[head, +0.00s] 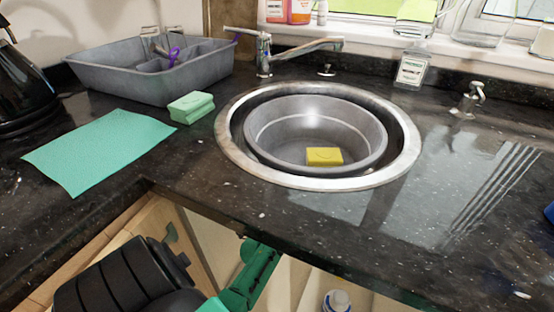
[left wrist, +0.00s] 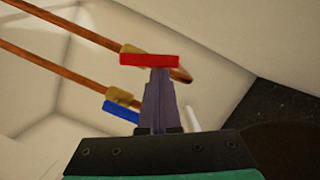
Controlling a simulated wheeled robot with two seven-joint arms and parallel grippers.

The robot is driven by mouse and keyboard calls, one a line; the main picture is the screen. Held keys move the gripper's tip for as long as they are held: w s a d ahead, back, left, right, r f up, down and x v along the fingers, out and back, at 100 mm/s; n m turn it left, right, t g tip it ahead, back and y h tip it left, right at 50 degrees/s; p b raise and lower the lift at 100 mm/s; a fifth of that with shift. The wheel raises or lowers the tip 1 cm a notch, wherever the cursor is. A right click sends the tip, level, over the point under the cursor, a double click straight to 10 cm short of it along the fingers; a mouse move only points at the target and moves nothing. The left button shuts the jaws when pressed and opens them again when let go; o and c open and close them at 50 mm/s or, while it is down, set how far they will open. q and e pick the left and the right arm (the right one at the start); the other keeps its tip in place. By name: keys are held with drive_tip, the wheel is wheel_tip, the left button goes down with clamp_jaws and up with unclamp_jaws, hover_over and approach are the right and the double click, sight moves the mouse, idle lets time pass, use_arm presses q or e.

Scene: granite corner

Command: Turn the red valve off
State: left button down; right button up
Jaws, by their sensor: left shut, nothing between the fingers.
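The red valve handle (left wrist: 140,60) is a flat red bar on a brass fitting of a copper pipe, seen in the left wrist view. It lies crosswise in the picture, at an angle to its pipe. My left gripper (left wrist: 160,72) is shut and empty, its fingertips at the lower edge of the red handle's right half. I cannot tell whether they touch it. In the head view my left arm reaches down into the open cupboard below the counter, and its fingers and the valve are hidden there. My right gripper is in neither view.
A blue valve handle (left wrist: 122,111) sits on a second copper pipe just left of my fingers. Pale cupboard walls surround the pipes. A white-capped bottle (head: 337,300) stands in the cupboard. The dark counter edge (head: 290,262) overhangs my left arm.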

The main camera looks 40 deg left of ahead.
use_arm(q)
drive_tip(key=shift+s+a+f+n+h+b, duration=0.15)
drive_tip(key=shift+s+a+f+n+h, duration=0.4)
drive_tip(key=shift+n, duration=0.7)
drive_tip(key=shift+w+a+f+n+h+b, duration=0.1)
drive_tip(key=shift+a+n+h, duration=0.3)
drive_tip(key=shift+a+n, duration=0.65)
drive_tip(key=shift+s+a+f+n+h+b, duration=0.2)
drive_tip(key=shift+a+n+h, duration=0.25)
drive_tip(key=shift+n, duration=1.05)
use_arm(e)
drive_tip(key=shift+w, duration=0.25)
use_arm(q)
drive_tip(key=shift+f, duration=0.1)
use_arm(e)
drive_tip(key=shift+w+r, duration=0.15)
